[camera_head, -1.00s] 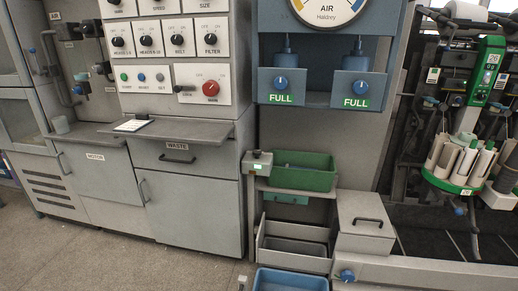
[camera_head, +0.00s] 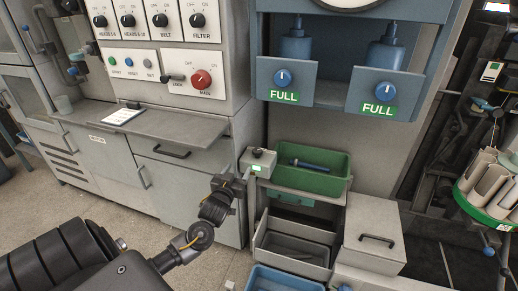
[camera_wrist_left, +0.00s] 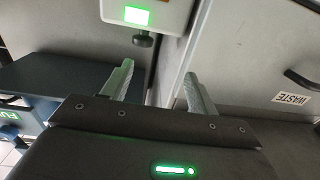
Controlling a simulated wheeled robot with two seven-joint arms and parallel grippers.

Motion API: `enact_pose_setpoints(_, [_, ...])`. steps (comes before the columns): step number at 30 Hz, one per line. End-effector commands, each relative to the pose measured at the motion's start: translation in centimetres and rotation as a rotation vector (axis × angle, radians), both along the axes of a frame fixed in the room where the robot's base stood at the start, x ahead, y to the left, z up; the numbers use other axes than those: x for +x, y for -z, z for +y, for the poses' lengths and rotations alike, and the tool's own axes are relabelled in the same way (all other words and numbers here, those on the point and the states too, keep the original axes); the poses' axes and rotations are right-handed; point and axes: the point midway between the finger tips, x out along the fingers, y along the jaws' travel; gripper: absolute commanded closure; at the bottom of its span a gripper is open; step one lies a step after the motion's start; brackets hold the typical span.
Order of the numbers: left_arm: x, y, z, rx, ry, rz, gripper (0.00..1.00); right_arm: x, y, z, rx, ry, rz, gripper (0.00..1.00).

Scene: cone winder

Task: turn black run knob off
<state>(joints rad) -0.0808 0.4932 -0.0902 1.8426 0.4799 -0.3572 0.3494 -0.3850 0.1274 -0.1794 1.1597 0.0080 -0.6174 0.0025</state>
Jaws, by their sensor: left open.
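A small grey box (camera_head: 258,163) with a lit green window stands left of the green bin, with a small black knob (camera_head: 258,153) on top. No label on this knob is readable. In the left wrist view the box's black knob (camera_wrist_left: 144,40) shows at the top, close to its green window (camera_wrist_left: 137,15). My left gripper (camera_head: 240,178) is just left of and below the box in the head view. In the left wrist view its two fingers (camera_wrist_left: 158,82) are apart and empty, short of the knob. My right gripper is not in view.
A panel with black knobs (camera_head: 160,20), a red main knob (camera_head: 201,78) and a black lock knob (camera_head: 173,78) is at upper left. A green bin (camera_head: 325,185) holding a dark blue thing is right of the box. Grey shelf (camera_head: 175,125) juts out at left.

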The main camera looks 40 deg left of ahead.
Motion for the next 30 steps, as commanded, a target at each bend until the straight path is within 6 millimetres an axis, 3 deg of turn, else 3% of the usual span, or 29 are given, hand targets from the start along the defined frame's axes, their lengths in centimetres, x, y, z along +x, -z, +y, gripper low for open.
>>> enact_pose_setpoints(3, [1.5,-0.3,-1.7,-0.013,0.033,-0.018,0.41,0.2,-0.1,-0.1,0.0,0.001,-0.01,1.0])
enact_pose_setpoints(6, [2.0,-0.3,-2.0,-0.013,0.04,-0.018,0.41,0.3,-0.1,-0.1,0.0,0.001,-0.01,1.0])
enact_pose_setpoints(11, [3.7,-0.4,-1.1,-0.009,0.035,-0.018,0.41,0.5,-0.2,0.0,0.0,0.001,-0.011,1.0])
enact_pose_setpoints(21, [9.4,-0.3,1.1,-0.009,0.034,-0.016,0.41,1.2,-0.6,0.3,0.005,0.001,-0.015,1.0])
enact_pose_setpoints(30, [11.6,-0.2,1.8,-0.01,0.035,-0.014,0.41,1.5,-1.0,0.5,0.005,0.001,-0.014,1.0])
